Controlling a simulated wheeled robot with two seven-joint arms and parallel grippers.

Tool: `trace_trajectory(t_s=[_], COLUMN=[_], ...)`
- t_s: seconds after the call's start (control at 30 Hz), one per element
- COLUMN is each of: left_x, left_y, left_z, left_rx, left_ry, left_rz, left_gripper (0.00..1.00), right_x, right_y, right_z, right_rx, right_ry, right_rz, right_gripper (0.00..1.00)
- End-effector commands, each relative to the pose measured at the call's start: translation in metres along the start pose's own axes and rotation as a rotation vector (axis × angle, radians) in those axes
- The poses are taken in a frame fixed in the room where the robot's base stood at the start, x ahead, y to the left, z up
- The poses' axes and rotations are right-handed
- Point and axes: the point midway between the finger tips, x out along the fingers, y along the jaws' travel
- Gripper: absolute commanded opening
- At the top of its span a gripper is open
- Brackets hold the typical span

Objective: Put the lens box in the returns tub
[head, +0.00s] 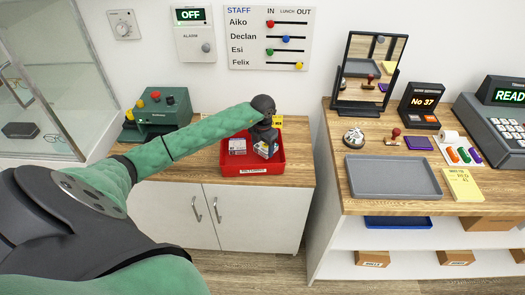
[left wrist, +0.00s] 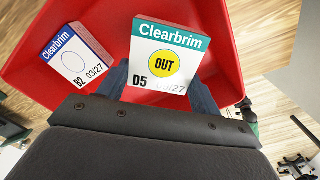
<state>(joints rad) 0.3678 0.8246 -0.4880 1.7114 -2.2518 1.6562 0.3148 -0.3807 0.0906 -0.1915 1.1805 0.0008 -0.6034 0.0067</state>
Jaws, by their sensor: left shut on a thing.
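The red returns tub (head: 228,169) sits on the left wooden counter, with a label on its front. My left gripper (head: 266,148) is down at the tub, shut on a lens box, a white Clearbrim box with a teal band (left wrist: 150,38). In the left wrist view that box reads D5 and bears a yellow OUT sticker; the tub's red inside (left wrist: 112,22) lies behind it. I cannot tell whether the held box touches the tub floor. A second Clearbrim box, with a blue band (left wrist: 77,55) and B2, lies in the tub, left of the held one. My right gripper is not in view.
A green machine (head: 158,113) stands left of the tub, near a glass case (head: 45,90). The right counter holds a grey tray (head: 393,175), a mirror (head: 368,65), a number display (head: 421,103) and a till (head: 497,115). A floor gap separates the counters.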

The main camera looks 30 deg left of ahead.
Motion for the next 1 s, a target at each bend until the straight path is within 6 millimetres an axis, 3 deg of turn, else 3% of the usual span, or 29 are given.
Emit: trace_trajectory(t_s=[0.43, 0.9, 0.93, 1.0], left_x=[0.035, 0.041, 0.04, 0.04], left_y=[0.0, 0.0, 0.0, 0.0], left_z=[0.0, 0.0, 0.0, 0.0], left_rx=[0.0, 0.001, 0.001, 0.001], left_ry=[0.0, 0.0, 0.0, 0.0], left_rz=[-0.001, 0.001, 0.0, 0.0], left_gripper=[0.42, 0.42, 0.7, 0.84], right_x=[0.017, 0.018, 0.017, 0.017], right_y=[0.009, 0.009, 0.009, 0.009], right_z=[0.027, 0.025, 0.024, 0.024], right_rx=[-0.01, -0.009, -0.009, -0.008], right_ry=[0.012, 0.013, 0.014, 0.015], right_rz=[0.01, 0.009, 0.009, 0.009], right_gripper=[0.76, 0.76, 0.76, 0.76])
